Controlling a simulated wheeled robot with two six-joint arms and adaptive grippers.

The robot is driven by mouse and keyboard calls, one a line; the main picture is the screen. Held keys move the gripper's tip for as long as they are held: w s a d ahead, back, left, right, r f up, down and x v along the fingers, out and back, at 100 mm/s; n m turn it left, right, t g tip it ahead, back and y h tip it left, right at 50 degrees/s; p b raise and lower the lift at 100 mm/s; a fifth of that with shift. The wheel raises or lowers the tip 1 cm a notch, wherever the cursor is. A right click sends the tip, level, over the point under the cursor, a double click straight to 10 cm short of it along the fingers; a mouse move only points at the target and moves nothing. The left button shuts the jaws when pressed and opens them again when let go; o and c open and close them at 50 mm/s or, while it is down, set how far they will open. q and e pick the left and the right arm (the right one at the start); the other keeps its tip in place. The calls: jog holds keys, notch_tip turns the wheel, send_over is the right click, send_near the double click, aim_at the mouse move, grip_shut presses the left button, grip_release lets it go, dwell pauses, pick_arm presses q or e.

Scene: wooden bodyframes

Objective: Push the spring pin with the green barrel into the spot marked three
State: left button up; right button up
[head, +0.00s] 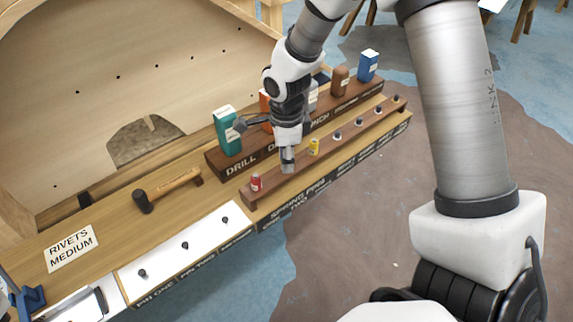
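My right gripper (288,161) points down at the brown spring-pin rail (326,150), between a red-barrelled pin (256,183) and a yellow-barrelled pin (313,147). Its fingers are seen edge-on, so I cannot tell whether they are open or shut, or hold anything. No green-barrelled pin shows; the gripper hides the part of the rail behind it. The front edge reads SPRING PINS (298,205), with ONE and TWO below; the further spot labels are too small to read surely. My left gripper is not clearly visible.
Behind the rail, a dark holder (232,166) carries a teal box (227,131), an orange box, a brown box (340,80) and a blue box (368,65). A hammer (167,188) lies left of it. A white strip (190,251) with dark pins is at the front.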

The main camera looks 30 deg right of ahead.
grip_shut()
jog(key=shift+r+p, duration=0.55)
jog(key=shift+r, duration=0.1)
jog(key=shift+r+p, duration=1.45)
jog(key=shift+r, duration=0.2)
jog(key=shift+f, duration=0.1)
